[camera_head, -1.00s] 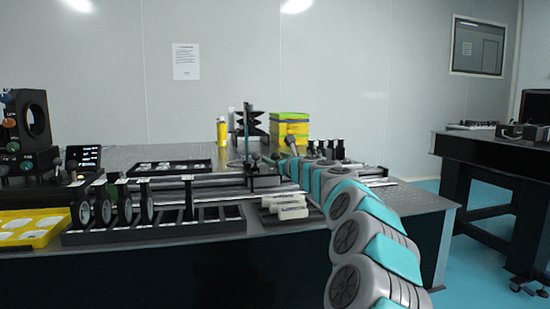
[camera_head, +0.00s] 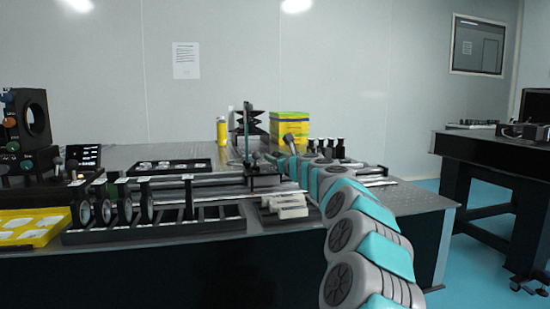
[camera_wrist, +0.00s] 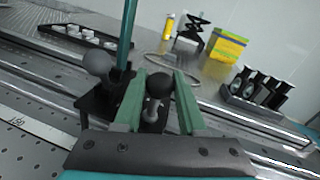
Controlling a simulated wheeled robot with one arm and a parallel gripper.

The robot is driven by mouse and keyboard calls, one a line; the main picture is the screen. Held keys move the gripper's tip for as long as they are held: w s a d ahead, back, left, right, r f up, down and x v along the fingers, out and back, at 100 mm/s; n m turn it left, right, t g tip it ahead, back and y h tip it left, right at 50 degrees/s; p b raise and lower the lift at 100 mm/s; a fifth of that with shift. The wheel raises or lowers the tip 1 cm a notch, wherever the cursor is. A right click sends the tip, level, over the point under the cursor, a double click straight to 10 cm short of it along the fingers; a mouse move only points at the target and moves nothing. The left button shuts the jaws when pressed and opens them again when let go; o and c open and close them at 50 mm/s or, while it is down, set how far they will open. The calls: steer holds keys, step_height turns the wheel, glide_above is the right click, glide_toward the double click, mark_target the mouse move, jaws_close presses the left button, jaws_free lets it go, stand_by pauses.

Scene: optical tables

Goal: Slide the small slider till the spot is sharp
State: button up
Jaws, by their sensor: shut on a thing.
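In the wrist view the green fingers of my gripper (camera_wrist: 160,82) stand on both sides of a black ball knob (camera_wrist: 158,88) on a short metal stem. The gripper is shut on this knob, which appears to belong to the small slider. Beside it on the left is a grey ball knob (camera_wrist: 97,64) next to a teal upright post (camera_wrist: 127,35) on a dark base. The post (camera_head: 247,145) also shows in the head view, above the long rail (camera_head: 220,195). My fingers are too small to make out there. No light spot can be made out.
Lens holders (camera_head: 104,207) stand in a black rack at the front left. White blocks (camera_head: 288,205) lie in front of the rail. A yellow-green box (camera_head: 290,126) and a yellow bottle (camera_head: 221,132) stand behind. A printed scale (camera_wrist: 25,130) runs along the rail's left part.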

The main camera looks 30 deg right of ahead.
jaws_close()
stand_by(0.7)
steer(key=shift+a, duration=0.1)
steer(key=w+a, duration=0.2)
steer(key=a, duration=0.9)
steer(key=shift+w, duration=0.35)
steer(key=o, duration=0.9)
jaws_free()
steer(key=shift+o, duration=0.2)
steer(key=shift+s, duration=0.1)
steer(key=s+b, duration=0.1)
steer(key=s, duration=0.6)
steer(key=shift+s, duration=0.35)
